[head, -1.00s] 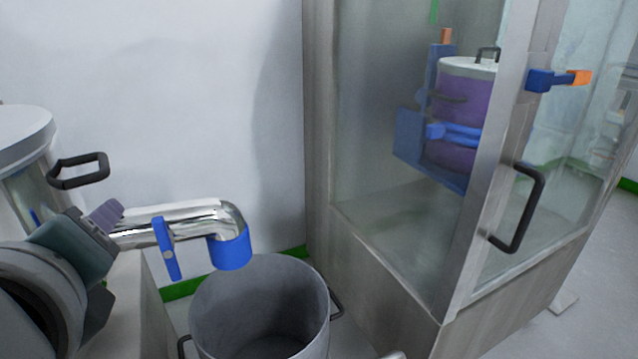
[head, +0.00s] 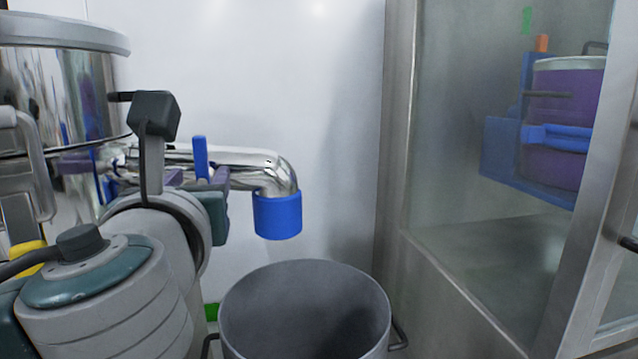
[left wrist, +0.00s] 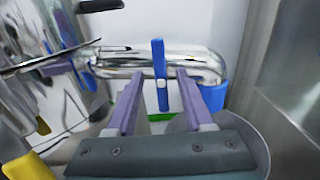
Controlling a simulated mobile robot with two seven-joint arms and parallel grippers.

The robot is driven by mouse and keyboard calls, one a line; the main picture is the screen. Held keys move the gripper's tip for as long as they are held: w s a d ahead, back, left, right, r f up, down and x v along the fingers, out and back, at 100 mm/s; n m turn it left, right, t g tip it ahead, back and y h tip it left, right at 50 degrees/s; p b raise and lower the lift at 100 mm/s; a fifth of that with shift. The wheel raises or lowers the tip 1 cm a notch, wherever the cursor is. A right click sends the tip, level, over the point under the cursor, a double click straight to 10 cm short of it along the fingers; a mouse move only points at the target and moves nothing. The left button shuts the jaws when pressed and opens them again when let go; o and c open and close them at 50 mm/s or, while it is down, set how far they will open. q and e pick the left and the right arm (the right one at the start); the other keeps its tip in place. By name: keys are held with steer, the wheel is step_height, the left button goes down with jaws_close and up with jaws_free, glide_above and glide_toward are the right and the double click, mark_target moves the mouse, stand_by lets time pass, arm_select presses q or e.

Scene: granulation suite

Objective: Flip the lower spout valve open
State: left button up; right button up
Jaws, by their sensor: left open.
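The lower spout is a shiny metal pipe (head: 262,170) that runs right from a steel vessel and bends down into a blue end collar (head: 278,215). The valve lever is a blue bar (head: 200,157) standing upright, crosswise to the pipe; it also shows in the left wrist view (left wrist: 159,62). My left gripper (head: 197,178) is open at the lever, its purple fingers pointing at the pipe. In the left wrist view the lever appears between the two fingertips (left wrist: 160,76); I cannot tell if either touches it. The lever's lower part is hidden in the head view. My right gripper is out of view.
A grey open drum (head: 300,275) stands under the spout. The steel vessel (head: 75,85) is at left. A glass-sided cabinet (head: 398,150) stands at right with a purple drum (head: 560,105) inside. The wall behind the pipe is bare.

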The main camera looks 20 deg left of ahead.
mark_target(202, 174)
arm_select(q)
steer(key=shift+b+x, duration=0.4)
steer(key=shift+x, duration=1.15)
steer(key=shift+c, duration=0.4)
jaws_close()
